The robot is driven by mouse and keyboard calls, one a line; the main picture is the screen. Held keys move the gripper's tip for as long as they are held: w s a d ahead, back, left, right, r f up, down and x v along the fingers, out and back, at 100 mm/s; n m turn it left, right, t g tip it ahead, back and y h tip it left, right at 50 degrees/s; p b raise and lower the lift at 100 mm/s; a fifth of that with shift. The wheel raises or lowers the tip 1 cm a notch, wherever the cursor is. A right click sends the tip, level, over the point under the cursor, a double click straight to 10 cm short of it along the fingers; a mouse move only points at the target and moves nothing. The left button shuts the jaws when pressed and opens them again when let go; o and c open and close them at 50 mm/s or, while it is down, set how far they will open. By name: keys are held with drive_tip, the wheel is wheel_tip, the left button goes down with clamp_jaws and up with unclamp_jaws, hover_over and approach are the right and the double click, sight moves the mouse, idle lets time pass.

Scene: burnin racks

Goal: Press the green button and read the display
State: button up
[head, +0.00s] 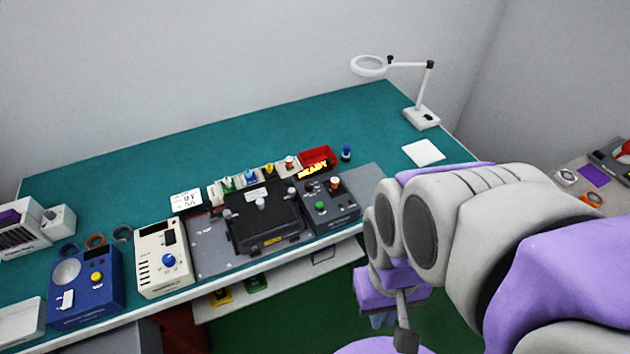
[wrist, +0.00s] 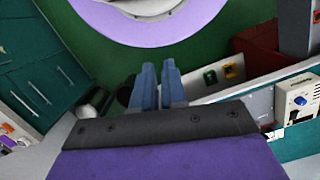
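The green button (head: 319,206) is on top of a dark control box (head: 345,214) at the right end of the row of devices on the bench. An orange-red knob (head: 335,184) stands behind it on the same box. A small display (head: 312,171) glowing yellow-orange at the back of the box reads "READY". My gripper (head: 381,320) hangs in front of the bench, below and to the right of the box, apart from it. In the wrist view its blue fingers (wrist: 158,66) are close together with nothing between them. The green button is not visible in the wrist view.
The green bench top (head: 270,130) is clear at the back. A black fixture (head: 262,222), a cream meter (head: 163,260) and a blue box (head: 88,288) stand left of the control box. A shelf (head: 300,270) lies under the bench front. A magnifier lamp (head: 420,115) stands back right.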

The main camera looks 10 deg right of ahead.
clamp_jaws()
idle(1.0)
